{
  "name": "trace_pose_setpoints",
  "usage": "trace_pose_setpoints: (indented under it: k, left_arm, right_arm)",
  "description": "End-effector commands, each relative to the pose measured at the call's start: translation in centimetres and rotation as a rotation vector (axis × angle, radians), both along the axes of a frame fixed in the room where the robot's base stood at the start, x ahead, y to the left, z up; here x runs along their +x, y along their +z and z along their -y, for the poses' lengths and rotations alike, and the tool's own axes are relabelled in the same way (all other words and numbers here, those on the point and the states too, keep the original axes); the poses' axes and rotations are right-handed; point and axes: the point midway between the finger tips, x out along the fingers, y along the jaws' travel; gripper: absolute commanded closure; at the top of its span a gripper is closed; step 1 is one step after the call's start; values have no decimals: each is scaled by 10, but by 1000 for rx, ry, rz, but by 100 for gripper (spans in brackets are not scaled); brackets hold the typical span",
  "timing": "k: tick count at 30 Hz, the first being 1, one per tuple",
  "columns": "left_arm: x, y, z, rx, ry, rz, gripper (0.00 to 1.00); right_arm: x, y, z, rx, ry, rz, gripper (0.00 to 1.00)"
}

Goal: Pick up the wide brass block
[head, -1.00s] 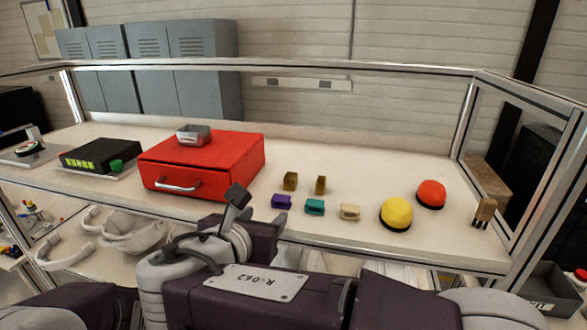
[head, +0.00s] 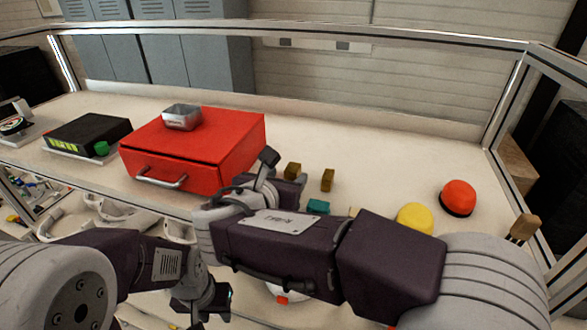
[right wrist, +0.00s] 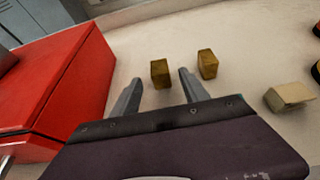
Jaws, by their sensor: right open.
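Two brass blocks stand on the pale bench right of the red drawer box. The left one looks slightly wider; I take it as the wide brass block (head: 292,170), also in the right wrist view (right wrist: 160,74). The other brass block (head: 327,180) stands just right of it, also in the right wrist view (right wrist: 208,63). My right gripper (right wrist: 160,77) is open and empty, its fingers pointing toward the wide block, which appears between the tips; the remaining distance is unclear. My left gripper (head: 205,305) is low in the head view; its jaws cannot be made out.
The red drawer box (head: 205,145) with a metal tray (head: 182,117) stands left of the blocks. A teal block (head: 318,207), a tan block (right wrist: 290,96), a yellow dome (head: 415,218) and a red dome (head: 458,197) lie nearer or to the right. Bench behind the blocks is clear.

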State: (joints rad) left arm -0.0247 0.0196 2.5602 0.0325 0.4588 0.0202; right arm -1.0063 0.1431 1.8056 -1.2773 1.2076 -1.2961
Motion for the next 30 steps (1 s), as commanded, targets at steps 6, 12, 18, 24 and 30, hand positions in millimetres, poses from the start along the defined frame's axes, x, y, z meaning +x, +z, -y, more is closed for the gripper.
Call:
trace_pose_setpoints:
  k: [6, 12, 18, 24, 30]
  left_arm:
    - [0, 23, 0, 0, 0, 1, 64]
    - [0, 22, 0, 0, 0, 1, 64]
    - [0, 22, 0, 0, 0, 1, 64]
    - [0, 22, 0, 0, 0, 1, 64]
    - [0, 22, 0, 0, 0, 1, 64]
  right_arm:
    - [32, -12, 12, -3, -4, -2, 47]
    - [37, -17, 13, 0, -1, 0, 47]
    - [37, -17, 12, 0, -1, 0, 83]
    - [37, -16, 12, 0, -1, 0, 100]
    - [37, -15, 12, 0, -1, 0, 100]
